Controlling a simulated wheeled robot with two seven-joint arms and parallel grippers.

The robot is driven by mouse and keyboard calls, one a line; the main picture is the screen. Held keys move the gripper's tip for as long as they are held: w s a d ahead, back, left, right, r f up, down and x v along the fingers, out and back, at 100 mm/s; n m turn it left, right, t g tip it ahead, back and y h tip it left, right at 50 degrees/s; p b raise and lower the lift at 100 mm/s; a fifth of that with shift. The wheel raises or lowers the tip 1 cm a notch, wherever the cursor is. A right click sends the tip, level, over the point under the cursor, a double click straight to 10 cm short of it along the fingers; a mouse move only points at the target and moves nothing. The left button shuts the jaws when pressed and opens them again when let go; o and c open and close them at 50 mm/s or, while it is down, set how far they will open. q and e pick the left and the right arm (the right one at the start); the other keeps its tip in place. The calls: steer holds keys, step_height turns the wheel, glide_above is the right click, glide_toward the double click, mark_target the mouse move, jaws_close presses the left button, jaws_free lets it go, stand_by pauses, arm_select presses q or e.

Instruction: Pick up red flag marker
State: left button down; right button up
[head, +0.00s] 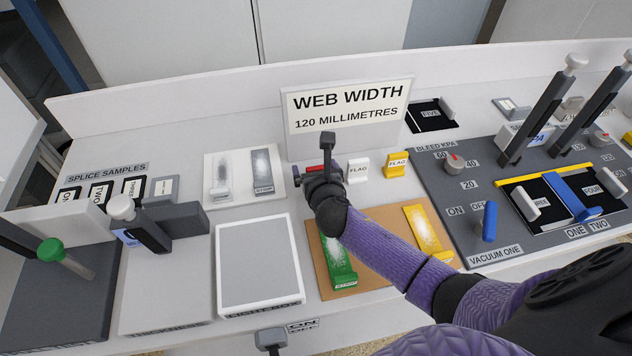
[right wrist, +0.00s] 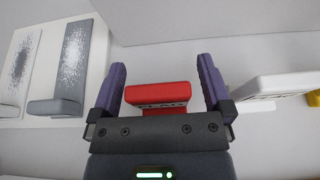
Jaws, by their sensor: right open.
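The red flag marker (right wrist: 160,94) stands on the pale bench and shows between the two purple fingers of my right gripper (right wrist: 163,88) in the right wrist view. The fingers are apart, with a gap on each side of the marker. In the head view my right gripper (head: 322,170) is over the marker's spot, below the web width sign, and only a small red part (head: 297,175) shows beside it. The lower part of the marker is hidden by the gripper body in the wrist view. My left gripper is not in view.
A white flag marker (head: 358,169) and a yellow flag marker (head: 396,164) stand just right of the gripper. The web width sign (head: 346,106) stands behind. A white plate with two samples (head: 240,160) lies to the left. The vacuum panel (head: 440,190) is at right.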

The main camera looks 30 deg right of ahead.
steer(key=shift+r, duration=0.1)
steer(key=c, duration=1.3)
